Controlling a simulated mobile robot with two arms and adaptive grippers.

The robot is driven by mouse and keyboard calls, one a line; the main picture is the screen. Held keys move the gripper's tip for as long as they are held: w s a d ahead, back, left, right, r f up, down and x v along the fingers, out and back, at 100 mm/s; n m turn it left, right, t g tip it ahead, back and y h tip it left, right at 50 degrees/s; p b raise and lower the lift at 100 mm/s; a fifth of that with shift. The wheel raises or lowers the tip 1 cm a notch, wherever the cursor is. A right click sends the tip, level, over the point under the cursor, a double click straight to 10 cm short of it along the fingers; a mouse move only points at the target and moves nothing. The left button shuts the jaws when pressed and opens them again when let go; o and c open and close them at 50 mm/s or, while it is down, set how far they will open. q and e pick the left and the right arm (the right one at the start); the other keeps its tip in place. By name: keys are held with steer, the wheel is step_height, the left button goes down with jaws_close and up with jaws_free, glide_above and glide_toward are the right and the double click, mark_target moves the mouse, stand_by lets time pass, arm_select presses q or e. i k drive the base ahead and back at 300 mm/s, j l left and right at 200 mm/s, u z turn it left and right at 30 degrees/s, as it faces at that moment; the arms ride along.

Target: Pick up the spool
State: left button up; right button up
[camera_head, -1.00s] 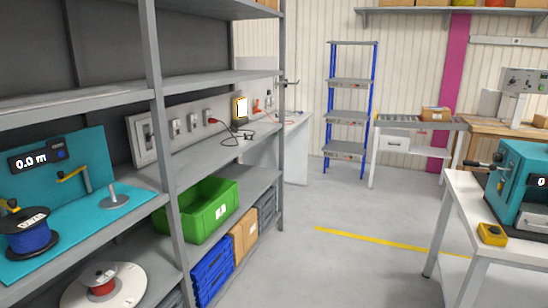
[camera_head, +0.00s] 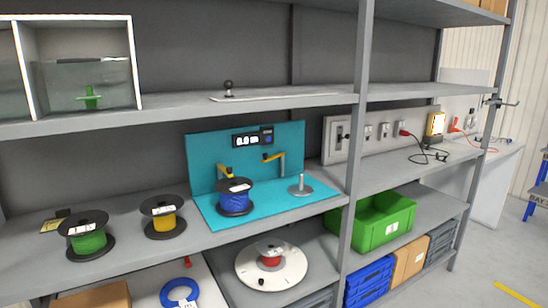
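Several cable spools show on the grey shelving. A green spool (camera_head: 88,241) and a yellow spool (camera_head: 163,222) with black flanges stand on the middle shelf at the left. A blue spool (camera_head: 235,203) stands on the teal measuring station (camera_head: 210,150), beside an empty upright spindle (camera_head: 300,186). A red spool (camera_head: 270,258) sits on a round white turntable (camera_head: 285,276) on the lower shelf. A blue ring-shaped coil (camera_head: 179,293) lies at the lower left. Which spool is meant cannot be told. Neither of my grippers is in view.
A shelf upright (camera_head: 357,150) stands right of the teal station. Beyond it are a green crate (camera_head: 375,224), blue crates (camera_head: 370,283) and a cardboard box (camera_head: 410,260). A glass-fronted case (camera_head: 85,70) sits on the upper shelf. Open floor (camera_head: 500,260) lies at the right.

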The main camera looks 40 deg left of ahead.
mark_target(89, 241)
steer(key=u, duration=2.4)
steer(key=i+l, duration=0.15)
steer(key=l, duration=0.15)
steer(key=i+l+z, duration=0.1)
steer(key=l, duration=0.25)
steer(key=i, duration=0.1)
